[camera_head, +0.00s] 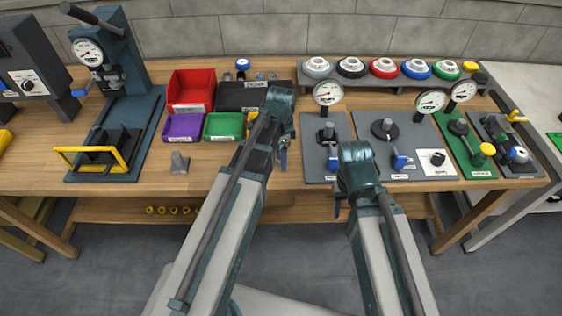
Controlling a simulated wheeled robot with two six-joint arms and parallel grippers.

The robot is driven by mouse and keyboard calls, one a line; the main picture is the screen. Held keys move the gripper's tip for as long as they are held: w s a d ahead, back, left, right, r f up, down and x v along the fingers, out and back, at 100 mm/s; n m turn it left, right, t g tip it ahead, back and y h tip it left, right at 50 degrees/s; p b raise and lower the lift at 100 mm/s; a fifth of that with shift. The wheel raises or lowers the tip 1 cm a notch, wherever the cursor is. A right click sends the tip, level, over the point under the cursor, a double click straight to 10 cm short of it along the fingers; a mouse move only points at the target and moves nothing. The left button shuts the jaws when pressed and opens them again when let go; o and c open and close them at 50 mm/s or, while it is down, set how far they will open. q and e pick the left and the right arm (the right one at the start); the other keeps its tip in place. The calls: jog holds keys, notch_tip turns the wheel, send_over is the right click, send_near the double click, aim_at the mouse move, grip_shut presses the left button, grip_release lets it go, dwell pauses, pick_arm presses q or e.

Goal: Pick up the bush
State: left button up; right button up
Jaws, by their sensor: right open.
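A small grey metal piece (179,161) stands on the front left of the wooden bench, with a small label at its foot. It may be the bush, but it is too small to tell surely. My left gripper (283,158) is over the middle of the bench, to the right of that piece and apart from it. Its jaws are too small and dark to read. My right gripper (338,207) hangs at the bench's front edge, below the grey fixture plates. It is open, and I see nothing in it.
Red (191,88), purple (183,128) and green (223,126) bins stand behind the grey piece. A blue press (118,110) with a yellow guard is at left. Gauge fixtures (390,150) fill the right side. A rack (400,80) of coloured round parts is behind them.

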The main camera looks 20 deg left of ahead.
pick_arm(q)
grip_shut()
jog(key=shift+r, duration=0.15)
